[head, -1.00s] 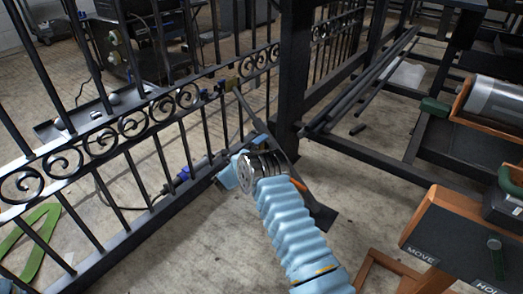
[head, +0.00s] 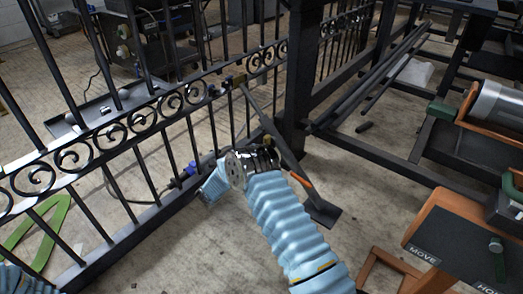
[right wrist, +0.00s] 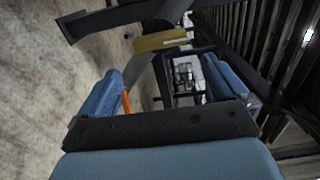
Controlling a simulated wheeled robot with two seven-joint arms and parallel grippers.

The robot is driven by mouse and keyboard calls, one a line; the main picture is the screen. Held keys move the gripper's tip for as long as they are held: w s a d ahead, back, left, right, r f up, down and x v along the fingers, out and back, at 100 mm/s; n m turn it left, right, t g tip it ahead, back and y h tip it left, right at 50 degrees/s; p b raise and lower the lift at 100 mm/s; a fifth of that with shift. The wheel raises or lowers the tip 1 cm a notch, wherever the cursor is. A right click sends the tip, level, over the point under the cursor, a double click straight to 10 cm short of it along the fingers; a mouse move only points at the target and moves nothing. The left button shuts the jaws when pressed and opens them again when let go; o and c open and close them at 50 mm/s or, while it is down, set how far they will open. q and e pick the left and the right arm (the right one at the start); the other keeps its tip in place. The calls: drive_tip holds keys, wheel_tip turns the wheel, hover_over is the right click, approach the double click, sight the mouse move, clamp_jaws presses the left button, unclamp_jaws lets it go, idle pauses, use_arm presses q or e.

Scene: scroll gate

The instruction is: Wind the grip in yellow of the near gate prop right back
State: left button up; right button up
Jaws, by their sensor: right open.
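The near gate prop (head: 260,115) is a dark bar slanting from the scroll gate (head: 118,128) down to a flat foot (head: 322,211) on the floor. In the right wrist view its yellow grip (right wrist: 163,40) is a short bar lying crosswise, ahead of my fingers. In the head view the grip is mostly hidden around my wrist; a small yellowish bit shows. My right gripper (head: 214,184) is beside the prop, on its left. In the right wrist view its blue fingers (right wrist: 165,85) are apart, with nothing between them. My left gripper is out of view.
A dark post (head: 298,80) stands close behind the prop. An orange-framed panel marked MOVE (head: 450,245) stands at the lower right, with a metal cylinder (head: 500,105) above it. A green strip (head: 38,235) lies at the left. Bare floor surrounds the foot.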

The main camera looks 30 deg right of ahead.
drive_tip(key=v, duration=0.4)
idle(0.3)
drive_tip(key=s+a+f+n+t+y, duration=0.1)
drive_tip(key=s+a+f+n+y, duration=0.3)
drive_tip(key=f+n+y, duration=0.4)
drive_tip(key=s+a+f+n+t+y, duration=0.1)
drive_tip(key=s+a+f+n+y, duration=0.35)
drive_tip(key=n, duration=0.45)
drive_tip(key=s+a+f+n+g+y, duration=0.35)
drive_tip(key=s+a+n+y, duration=0.2)
drive_tip(key=s, duration=0.45)
drive_tip(key=s+a+n+g+y, duration=0.1)
drive_tip(key=s+a+n+g, duration=0.15)
drive_tip(key=s, duration=0.45)
drive_tip(key=s+a+n+g+y, duration=0.1)
drive_tip(key=s+n+g, duration=0.1)
drive_tip(key=s+n, duration=0.35)
wheel_tip(320, 180, up, 16)
drive_tip(key=s+a+p, duration=0.1)
drive_tip(key=s+p, duration=0.1)
drive_tip(key=p, duration=1.4)
drive_tip(key=shift+m+y, duration=0.35)
drive_tip(key=shift+y, duration=0.05)
